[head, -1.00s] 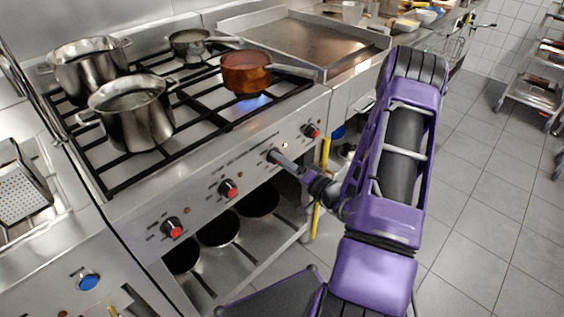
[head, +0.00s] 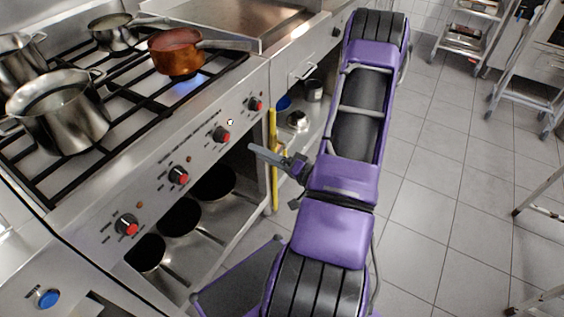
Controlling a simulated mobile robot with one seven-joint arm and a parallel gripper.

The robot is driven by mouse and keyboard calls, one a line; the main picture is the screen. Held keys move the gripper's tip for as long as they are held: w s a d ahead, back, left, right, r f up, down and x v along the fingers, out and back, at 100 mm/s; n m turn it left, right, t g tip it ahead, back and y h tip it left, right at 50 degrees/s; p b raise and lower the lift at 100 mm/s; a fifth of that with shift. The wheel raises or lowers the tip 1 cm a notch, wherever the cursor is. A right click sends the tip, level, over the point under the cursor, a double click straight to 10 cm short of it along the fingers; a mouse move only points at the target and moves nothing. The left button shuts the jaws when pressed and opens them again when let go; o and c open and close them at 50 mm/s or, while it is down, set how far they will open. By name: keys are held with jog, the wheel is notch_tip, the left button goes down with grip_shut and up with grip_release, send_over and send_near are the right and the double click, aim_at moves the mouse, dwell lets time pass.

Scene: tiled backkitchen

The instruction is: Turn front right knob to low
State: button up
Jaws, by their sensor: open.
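The stove front carries a row of red-faced knobs. The rightmost knob (head: 255,104) and the second knob from the right (head: 221,135) are both in plain view. I cannot tell from labels which one is the front right knob. A blue flame (head: 187,84) burns under the copper pan (head: 176,55) on the right front burner. My gripper (head: 254,150) is in front of the stove, to the lower right of the second knob from the right and apart from it. It is open and holds nothing.
Two more knobs, the left one (head: 127,225) and its neighbour (head: 178,176), sit further left. A steel pot (head: 62,115) stands on the front left.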

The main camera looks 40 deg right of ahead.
jog(key=v, duration=0.6)
jog(key=shift+s, duration=0.1)
dwell(0.3)
